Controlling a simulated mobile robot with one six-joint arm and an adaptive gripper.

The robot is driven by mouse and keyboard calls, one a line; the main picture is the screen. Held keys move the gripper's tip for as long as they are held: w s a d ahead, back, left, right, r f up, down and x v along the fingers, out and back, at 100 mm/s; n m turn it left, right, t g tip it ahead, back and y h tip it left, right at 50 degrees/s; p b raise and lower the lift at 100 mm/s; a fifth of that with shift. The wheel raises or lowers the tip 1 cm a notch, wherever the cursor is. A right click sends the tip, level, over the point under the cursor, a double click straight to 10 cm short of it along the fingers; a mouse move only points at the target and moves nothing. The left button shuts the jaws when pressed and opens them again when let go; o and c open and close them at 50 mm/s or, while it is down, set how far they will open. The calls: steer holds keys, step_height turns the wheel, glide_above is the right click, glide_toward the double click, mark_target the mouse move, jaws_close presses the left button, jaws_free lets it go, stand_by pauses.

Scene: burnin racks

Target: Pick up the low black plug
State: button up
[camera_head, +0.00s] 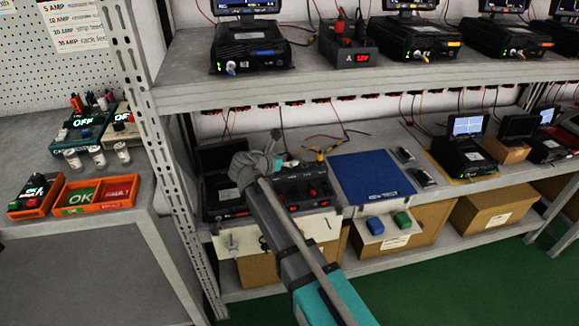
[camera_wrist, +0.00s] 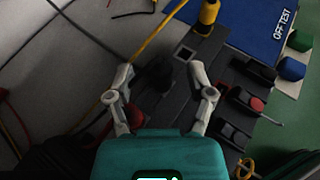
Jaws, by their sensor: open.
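A dark, low shape that looks like the black plug (camera_wrist: 154,77) stands between my fingers in the wrist view, on the grey panel of a black bench unit (camera_head: 300,190). Its outline is dim. My gripper (camera_wrist: 160,72) is open, with one finger on each side of it; I cannot tell whether either touches it. In the head view my gripper (camera_head: 272,160) is over the left part of the unit and I cannot make out the plug there. A yellow plug (camera_wrist: 208,14) stands apart, farther up in the wrist view, and shows in the head view (camera_head: 319,158).
A blue mat (camera_head: 372,177) lies right of the unit, with blue (camera_head: 375,225) and green (camera_head: 403,219) blocks in front. Red-topped switches (camera_wrist: 255,103) sit right of my fingers. Loose cables (camera_wrist: 150,40) cross the shelf. An upper shelf (camera_head: 300,82) runs above.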

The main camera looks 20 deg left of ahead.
steer(key=shift+w+d+f, duration=0.2)
steer(key=shift+w+d, duration=0.05)
steer(key=shift+w, duration=0.2)
steer(key=shift+a, duration=0.1)
jaws_close()
